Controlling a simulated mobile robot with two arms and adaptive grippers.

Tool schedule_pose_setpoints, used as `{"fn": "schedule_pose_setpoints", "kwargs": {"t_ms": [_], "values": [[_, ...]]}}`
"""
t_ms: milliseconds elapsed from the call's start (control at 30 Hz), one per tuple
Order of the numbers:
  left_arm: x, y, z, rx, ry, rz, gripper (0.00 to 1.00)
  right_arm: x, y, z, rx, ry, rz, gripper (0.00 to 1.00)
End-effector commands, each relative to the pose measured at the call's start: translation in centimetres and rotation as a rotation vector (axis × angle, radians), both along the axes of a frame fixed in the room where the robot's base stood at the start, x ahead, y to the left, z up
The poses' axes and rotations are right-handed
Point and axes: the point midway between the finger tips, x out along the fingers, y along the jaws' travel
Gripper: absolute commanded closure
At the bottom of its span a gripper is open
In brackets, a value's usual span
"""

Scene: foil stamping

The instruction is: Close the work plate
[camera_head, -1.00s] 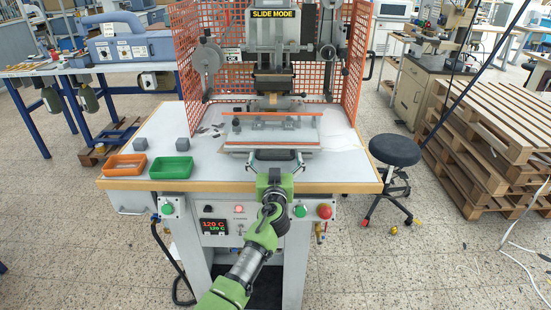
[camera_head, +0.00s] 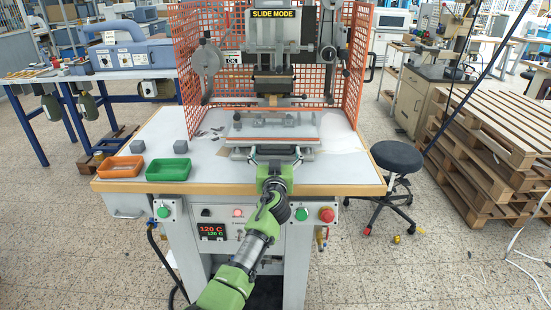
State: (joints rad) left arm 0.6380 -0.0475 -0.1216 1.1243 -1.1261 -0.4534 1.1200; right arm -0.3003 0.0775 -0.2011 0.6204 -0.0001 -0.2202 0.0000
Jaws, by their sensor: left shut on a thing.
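The work plate (camera_head: 262,130) is a pale flat plate with an orange front edge, on the machine table below the press head (camera_head: 272,83). A dark handle (camera_head: 275,154) sits at its front. My left gripper (camera_head: 275,158) reaches it from the front, one finger at each side, and is shut on the handle. The fingers partly hide the handle's ends. A grey bar with small blocks (camera_head: 290,117) lies across the back part of the plate. My right gripper is not in view.
An orange tray (camera_head: 121,174) and a green tray (camera_head: 169,178) stand at the table's left front, with two grey blocks (camera_head: 165,136) behind. Orange mesh guards (camera_head: 354,65) flank the press. A black stool (camera_head: 397,157) stands at the right.

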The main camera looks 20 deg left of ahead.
Motion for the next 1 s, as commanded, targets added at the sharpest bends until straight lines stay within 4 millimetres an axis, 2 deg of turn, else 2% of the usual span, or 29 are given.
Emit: {"fn": "schedule_pose_setpoints", "kwargs": {"t_ms": [133, 167, 200, 467, 633, 767, 1000], "values": [[0.0, -0.2, 0.1, 0.0, -0.002, -0.006, 0.52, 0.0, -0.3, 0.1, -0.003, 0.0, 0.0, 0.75], [0.0, -0.3, 0.1, 0.0, -0.002, -0.006, 0.11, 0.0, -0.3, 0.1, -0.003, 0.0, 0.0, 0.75], [0.0, -0.2, 0.1, 0.0, -0.002, -0.006, 0.08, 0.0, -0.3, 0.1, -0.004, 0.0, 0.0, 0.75], [0.0, -0.2, 0.0, -0.001, -0.001, -0.003, 0.08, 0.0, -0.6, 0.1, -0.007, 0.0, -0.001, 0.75], [-0.8, -0.4, -0.1, -0.002, -0.001, -0.003, 0.08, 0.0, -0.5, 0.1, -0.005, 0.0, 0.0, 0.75], [-2.1, -0.8, -0.1, -0.004, -0.001, -0.003, 0.08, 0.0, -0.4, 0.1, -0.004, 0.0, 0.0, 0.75], [-5.7, -1.8, -0.1, -0.003, 0.0, -0.004, 0.08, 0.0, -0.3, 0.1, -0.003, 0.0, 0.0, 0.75]]}}
